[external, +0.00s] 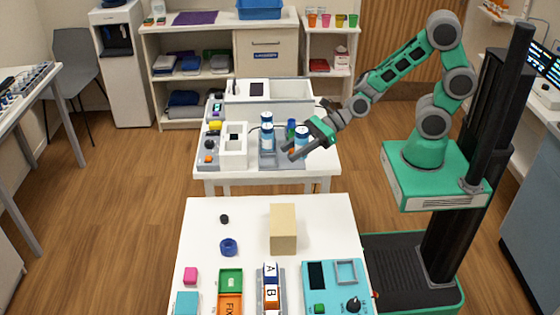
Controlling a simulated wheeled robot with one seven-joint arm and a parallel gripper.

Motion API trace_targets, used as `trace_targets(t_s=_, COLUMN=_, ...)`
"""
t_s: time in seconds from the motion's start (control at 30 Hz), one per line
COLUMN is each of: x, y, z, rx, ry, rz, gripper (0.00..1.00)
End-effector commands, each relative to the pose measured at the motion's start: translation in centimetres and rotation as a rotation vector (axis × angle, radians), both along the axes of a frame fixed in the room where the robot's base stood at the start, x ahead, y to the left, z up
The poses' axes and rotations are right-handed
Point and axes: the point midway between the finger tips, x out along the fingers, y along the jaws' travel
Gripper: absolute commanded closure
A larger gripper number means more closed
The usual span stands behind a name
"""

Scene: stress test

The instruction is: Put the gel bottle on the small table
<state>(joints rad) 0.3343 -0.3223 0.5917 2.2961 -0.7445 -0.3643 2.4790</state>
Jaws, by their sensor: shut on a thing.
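My gripper (291,151) reaches over the right part of the farther white table (325,166). It is shut on a blue bottle with a pale top (302,132), which shows between its fingers and looks like the gel bottle. The fingers hide its lower part, so I cannot tell whether it touches the table. Similar blue-and-white bottles (267,142) stand just left of it, and a darker blue one (291,127) is behind. A nearer white table (205,208) stands in front. Which table is the small one is not clear.
The nearer table carries a tan block (283,229), a blue ring (229,247), a teal panel (335,290) and small boxes. White bins (285,90) stand at the farther table's back. A gap of floor separates the tables. The nearer table's far left corner is mostly bare.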

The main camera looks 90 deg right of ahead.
Motion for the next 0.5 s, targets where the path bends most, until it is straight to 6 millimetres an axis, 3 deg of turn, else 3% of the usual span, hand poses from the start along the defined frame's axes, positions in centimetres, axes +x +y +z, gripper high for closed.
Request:
trace_targets(t_s=0.03, x=0.7, y=-1.6, z=1.7, rx=-0.005, ry=-0.01, rz=-0.031, gripper=1.0)
trace_targets(t_s=0.1, x=1.1, y=-3.6, z=3.1, rx=-0.002, ry=-0.005, rz=-0.071, gripper=1.0)
trace_targets(t_s=0.23, x=1.2, y=-5.8, z=3.5, rx=0.0, ry=0.001, rz=-0.118, gripper=1.0)
trace_targets(t_s=0.4, x=1.2, y=-5.8, z=3.5, rx=0.0, ry=0.0, rz=-0.118, gripper=1.0)
trace_targets(t_s=0.5, x=1.1, y=-4.2, z=3.2, rx=0.001, ry=0.001, rz=-0.084, gripper=1.0)
